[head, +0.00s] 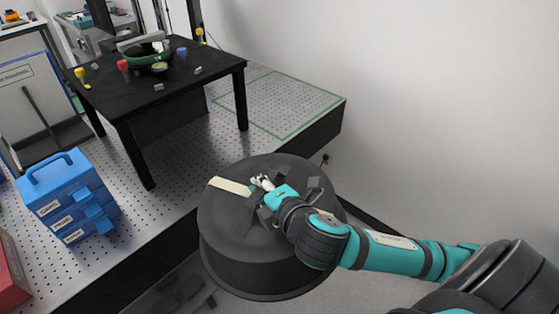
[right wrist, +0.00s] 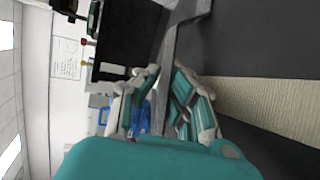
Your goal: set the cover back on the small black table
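The cover (head: 225,265) is a large dark grey drum with a flat round top, a pale strip and a dark handle on that top. It is at the middle of the head view, overlapping the front edge of the bench, with floor showing below it. My right gripper (head: 266,188) is at the handle on its top; the fingers (right wrist: 168,98) appear closed around the handle in the right wrist view. The contact is partly hidden. The small black table (head: 215,63) stands on the bench at upper left, its top uncovered. My left gripper is out of view.
On the table are a green-rimmed round part (head: 147,57), a red knob (head: 123,66), a blue knob (head: 182,53) and yellow ones. A blue drawer box (head: 62,190) stands at left on the perforated bench (head: 170,215). A green-outlined area (head: 285,100) is clear.

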